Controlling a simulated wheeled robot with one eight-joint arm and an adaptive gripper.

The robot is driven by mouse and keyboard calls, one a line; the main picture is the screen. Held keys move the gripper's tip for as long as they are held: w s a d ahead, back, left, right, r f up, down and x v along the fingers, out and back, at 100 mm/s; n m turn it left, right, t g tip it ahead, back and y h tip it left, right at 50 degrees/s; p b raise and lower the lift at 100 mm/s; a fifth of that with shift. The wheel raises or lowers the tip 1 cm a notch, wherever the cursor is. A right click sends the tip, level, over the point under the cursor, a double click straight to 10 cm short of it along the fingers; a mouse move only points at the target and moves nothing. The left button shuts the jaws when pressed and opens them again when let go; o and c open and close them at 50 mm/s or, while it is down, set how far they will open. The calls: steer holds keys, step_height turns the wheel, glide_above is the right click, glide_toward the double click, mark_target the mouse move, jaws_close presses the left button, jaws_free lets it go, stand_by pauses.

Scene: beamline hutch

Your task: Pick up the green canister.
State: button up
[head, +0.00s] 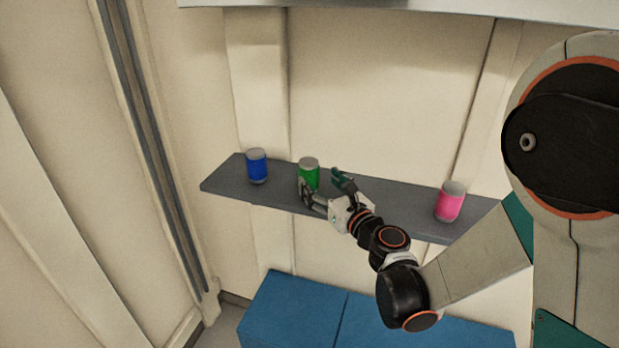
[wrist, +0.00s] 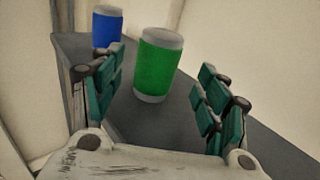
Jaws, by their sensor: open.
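The green canister (head: 309,174) stands upright on a grey wall shelf (head: 390,196), with a pale top and bottom band. My gripper (head: 324,181) is open and empty at the shelf's front edge, right in front of it. In the wrist view the green canister (wrist: 157,66) lies ahead, just beyond the fingertips and roughly between the two fingers (wrist: 158,80). The fingers do not appear to touch it. In the head view the left finger hides a little of its lower part.
A blue canister (head: 257,166) stands left of the green one, and also shows behind the left finger in the wrist view (wrist: 107,28). A pink canister (head: 450,202) stands farther right on the shelf. Blue boxes (head: 290,311) sit below. A wall is behind the shelf.

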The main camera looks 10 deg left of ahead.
mark_target(314, 179)
steer(key=shift+b+x, duration=0.8)
steer(key=shift+x, duration=2.25)
steer(key=shift+s+a+f, duration=0.1)
steer(key=shift+a+f, duration=0.05)
steer(key=c, duration=1.3)
